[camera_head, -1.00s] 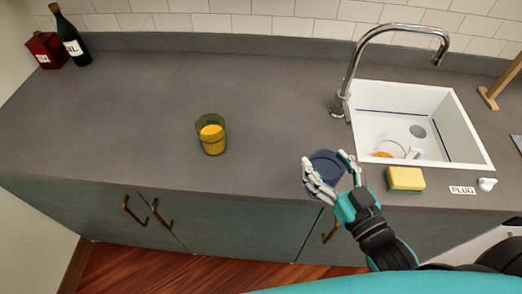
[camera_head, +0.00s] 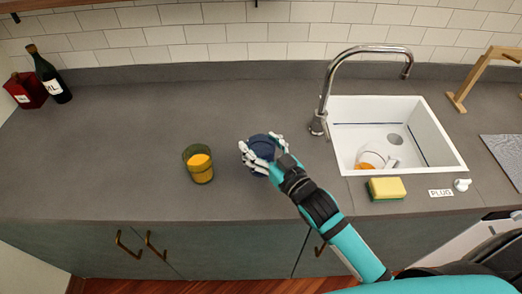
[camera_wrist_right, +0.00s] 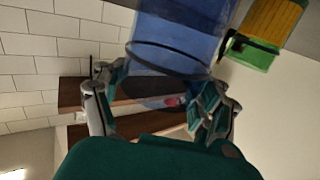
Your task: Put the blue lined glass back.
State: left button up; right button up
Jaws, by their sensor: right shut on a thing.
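The blue lined glass (camera_head: 262,142) is dark blue and held over the middle of the counter in the head view. In the right wrist view the glass (camera_wrist_right: 180,32) is see-through blue with a dark line around it. My right gripper (camera_head: 262,152) is shut around the glass; its fingers (camera_wrist_right: 165,80) lie on both sides of it in the wrist view. I cannot tell whether the glass touches the counter. My left gripper is not in view.
A green glass with orange contents (camera_head: 199,166) stands close left of my right gripper. A sink (camera_head: 440,130) holding a cup (camera_head: 376,160), a tap (camera_head: 320,115) and a sponge (camera_head: 387,188) are right. Bottles (camera_head: 50,78) stand back left. The counter behind is clear.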

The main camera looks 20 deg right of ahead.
aim_at(254, 146)
notch_tip(254, 146, down, 3)
jog(key=shift+f+p, duration=0.1)
jog(key=shift+p, duration=0.25)
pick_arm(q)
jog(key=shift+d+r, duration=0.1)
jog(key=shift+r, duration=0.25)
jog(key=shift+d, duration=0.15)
pick_arm(e)
jog(key=shift+f, duration=0.15)
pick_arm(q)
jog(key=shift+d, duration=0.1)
pick_arm(e)
jog(key=o, duration=1.8)
jog(key=shift+f, duration=0.1)
jog(key=shift+o, duration=0.2)
pick_arm(q)
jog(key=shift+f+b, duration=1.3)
jog(key=shift+b, duration=0.05)
pick_arm(e)
jog(key=v, duration=1.2)
jog(key=shift+r, duration=0.25)
